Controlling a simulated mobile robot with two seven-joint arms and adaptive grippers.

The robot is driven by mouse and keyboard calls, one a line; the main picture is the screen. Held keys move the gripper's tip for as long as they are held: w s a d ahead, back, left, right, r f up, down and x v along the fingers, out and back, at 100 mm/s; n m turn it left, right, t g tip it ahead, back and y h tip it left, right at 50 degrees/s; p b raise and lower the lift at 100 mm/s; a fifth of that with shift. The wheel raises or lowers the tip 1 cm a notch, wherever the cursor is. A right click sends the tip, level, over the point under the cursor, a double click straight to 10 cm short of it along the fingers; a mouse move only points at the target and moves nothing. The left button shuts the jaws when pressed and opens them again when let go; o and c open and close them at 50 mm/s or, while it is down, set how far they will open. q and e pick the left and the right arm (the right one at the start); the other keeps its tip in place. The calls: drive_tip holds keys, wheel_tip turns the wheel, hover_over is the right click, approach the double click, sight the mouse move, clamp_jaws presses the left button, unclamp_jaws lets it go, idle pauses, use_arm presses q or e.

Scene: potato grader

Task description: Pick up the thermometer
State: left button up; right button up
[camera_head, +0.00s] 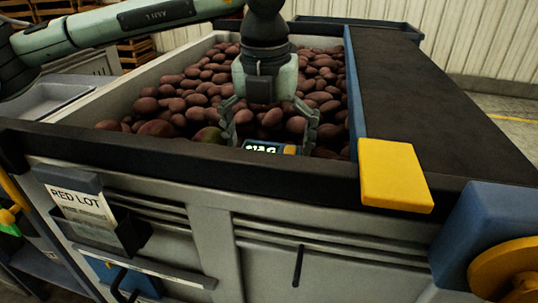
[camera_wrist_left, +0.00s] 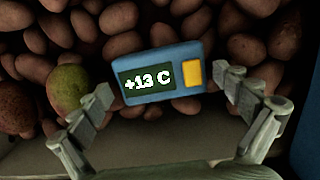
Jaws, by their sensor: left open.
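The thermometer is a blue box with a dark display reading "+13 C" and a yellow patch on one end. In the left wrist view the thermometer (camera_wrist_left: 193,101) lies on the potatoes, just beyond the fingertips and between their lines. In the head view the thermometer (camera_head: 290,149) shows partly, low between the fingers near the bin's front rim. My left gripper (camera_head: 270,138) points down over the potatoes with its fingers spread. My right gripper is not in view.
Reddish potatoes (camera_head: 190,93) fill the bin; one greenish potato (camera_wrist_left: 69,88) lies left of the thermometer. The bin's dark front rim (camera_head: 180,154) is close to the gripper. A dark belt (camera_head: 420,90) with a blue side rail (camera_head: 353,95) and yellow block (camera_head: 394,175) borders the right.

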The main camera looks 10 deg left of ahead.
use_arm(q)
drive_tip(key=c, duration=1.1)
drive_tip(key=shift+r, duration=0.15)
